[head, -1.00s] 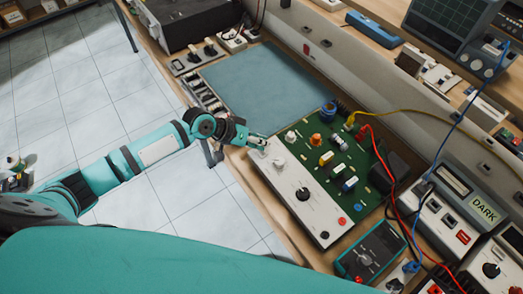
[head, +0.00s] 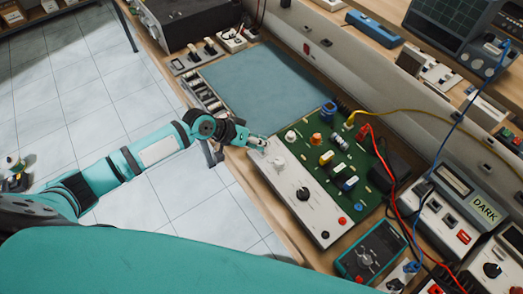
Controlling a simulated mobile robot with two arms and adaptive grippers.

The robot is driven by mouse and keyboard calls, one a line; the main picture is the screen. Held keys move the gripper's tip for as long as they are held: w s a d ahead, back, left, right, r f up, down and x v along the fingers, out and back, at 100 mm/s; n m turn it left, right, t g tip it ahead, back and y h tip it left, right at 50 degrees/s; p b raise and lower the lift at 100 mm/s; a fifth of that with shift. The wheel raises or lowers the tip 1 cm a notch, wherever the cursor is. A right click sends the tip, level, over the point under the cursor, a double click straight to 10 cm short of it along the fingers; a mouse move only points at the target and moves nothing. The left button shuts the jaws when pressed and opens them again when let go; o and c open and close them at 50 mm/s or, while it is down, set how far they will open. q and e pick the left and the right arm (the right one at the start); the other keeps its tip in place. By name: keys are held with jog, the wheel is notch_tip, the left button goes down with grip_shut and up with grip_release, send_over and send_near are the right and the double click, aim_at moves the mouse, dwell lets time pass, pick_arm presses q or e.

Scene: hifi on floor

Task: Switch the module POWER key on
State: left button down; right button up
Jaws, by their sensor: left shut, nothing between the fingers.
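The module (head: 312,207) lies on the bench, a green circuit board with a light front panel that carries a white knob, a black knob and a red button. My left gripper (head: 262,142) is shut and empty, with its tips at the far left corner of the front panel, just beyond the white knob (head: 278,161). The tips cover that corner, so the POWER key is not clearly seen, and I cannot tell whether they touch it. My right gripper is not in view.
A blue-grey mat (head: 265,85) lies beyond the module. A teal multimeter (head: 371,249) stands to its right. Red and yellow leads (head: 402,113) run from the board to the right. A display reading DARK (head: 486,212) is at the right.

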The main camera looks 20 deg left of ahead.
pick_arm(q)
jog(key=shift+f, duration=0.1)
dwell(0.3)
jog(key=shift+r+p, duration=0.45)
jog(key=shift+p, duration=0.1)
notch_tip(320, 180, up, 6)
jog(key=p, duration=0.5)
dwell(0.4)
